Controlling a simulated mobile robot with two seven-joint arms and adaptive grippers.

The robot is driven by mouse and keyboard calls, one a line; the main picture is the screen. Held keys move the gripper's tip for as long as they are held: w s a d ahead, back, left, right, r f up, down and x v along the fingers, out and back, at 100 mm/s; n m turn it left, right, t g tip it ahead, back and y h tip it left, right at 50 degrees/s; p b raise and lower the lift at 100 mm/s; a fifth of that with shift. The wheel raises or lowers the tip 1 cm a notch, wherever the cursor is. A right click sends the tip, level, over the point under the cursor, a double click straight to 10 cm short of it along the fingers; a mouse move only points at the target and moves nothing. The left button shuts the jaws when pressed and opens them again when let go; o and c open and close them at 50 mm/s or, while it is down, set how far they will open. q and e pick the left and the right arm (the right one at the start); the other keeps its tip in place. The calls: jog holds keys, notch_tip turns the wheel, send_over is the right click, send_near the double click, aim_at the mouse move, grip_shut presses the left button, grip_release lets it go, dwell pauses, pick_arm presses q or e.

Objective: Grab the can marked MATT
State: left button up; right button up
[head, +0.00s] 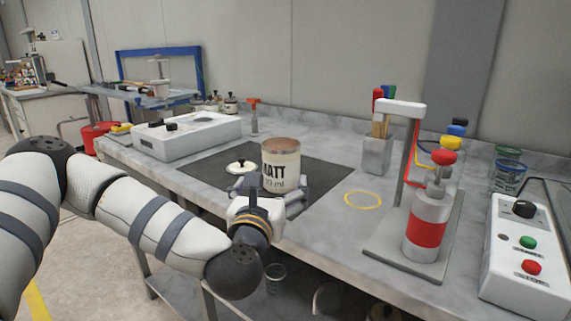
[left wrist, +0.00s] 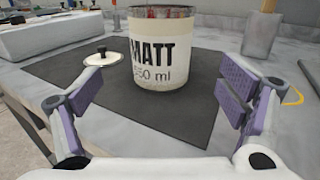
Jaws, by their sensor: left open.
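The can marked MATT (head: 281,163) is cream-coloured and open at the top, and stands upright on the dark mat (head: 325,178). It also shows in the left wrist view (left wrist: 160,55), with the black letters MATT facing me. My left gripper (head: 271,190) is open and in front of the can in the head view. In the left wrist view its two padded fingers (left wrist: 158,100) are spread wide, one to each side, with the can ahead between them and space on both sides. My right gripper is not in view.
A lid with a black knob (head: 240,167) lies on the mat left of the can. A yellow ring (head: 363,200) marks the table at right. A stand with a red-banded cylinder (head: 427,225) and a white control box (head: 525,255) are farther right. A white device (head: 187,135) stands at left.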

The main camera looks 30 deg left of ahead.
aim_at(281, 165)
pick_arm(q)
jog(key=x, duration=1)
jog(key=shift+w+f, duration=0.25)
jog(key=shift+w, duration=0.15)
jog(key=c, duration=1.6)
jog(key=shift+r, duration=0.15)
jog(key=shift+c, duration=0.4)
